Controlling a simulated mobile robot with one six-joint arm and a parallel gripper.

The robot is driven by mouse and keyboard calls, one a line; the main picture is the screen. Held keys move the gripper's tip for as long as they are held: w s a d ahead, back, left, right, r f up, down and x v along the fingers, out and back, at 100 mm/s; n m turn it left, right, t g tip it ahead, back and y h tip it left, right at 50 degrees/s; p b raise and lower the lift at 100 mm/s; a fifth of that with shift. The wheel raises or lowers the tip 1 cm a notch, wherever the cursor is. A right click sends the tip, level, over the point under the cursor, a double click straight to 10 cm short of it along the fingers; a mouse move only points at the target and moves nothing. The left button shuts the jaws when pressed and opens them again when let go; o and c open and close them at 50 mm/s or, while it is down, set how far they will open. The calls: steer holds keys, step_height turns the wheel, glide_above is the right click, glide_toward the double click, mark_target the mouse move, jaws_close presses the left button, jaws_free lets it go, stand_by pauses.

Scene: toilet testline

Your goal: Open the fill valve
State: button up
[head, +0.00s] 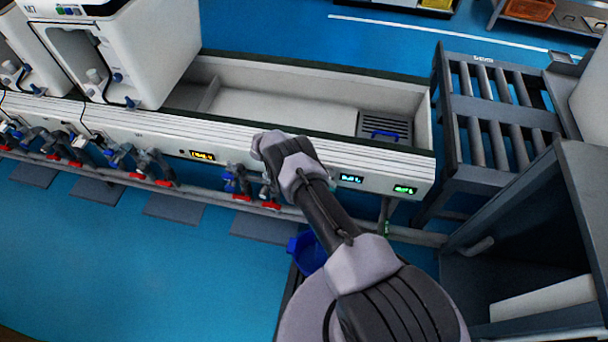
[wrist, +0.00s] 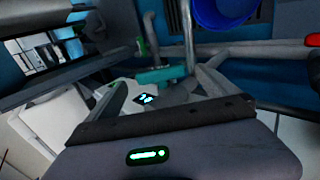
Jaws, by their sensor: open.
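My gripper (wrist: 165,82) is open in the wrist view, its two fingers reaching away from the grey palm at the bottom. A teal handle (wrist: 153,76), which looks like a valve lever on upright pipework, shows between and beyond the fingertips. I cannot tell if the fingers touch it. A smaller green part (wrist: 142,46) sits just above it. Whether the teal handle is the fill valve is not labelled. In the head view my arm crosses the bench front and hides the gripper. A small green fitting (head: 386,228) shows on the pipe under the bench's right end.
A long white trough bench (head: 290,100) carries small displays and red-handled valves (head: 242,197) along its front. A blue bucket (head: 308,252) is on the floor below, also in the wrist view (wrist: 225,12). A roller conveyor (head: 500,110) and dark cabinet (head: 530,230) stand right.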

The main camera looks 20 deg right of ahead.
steer(key=v, duration=1.5)
steer(key=shift+a, duration=0.1)
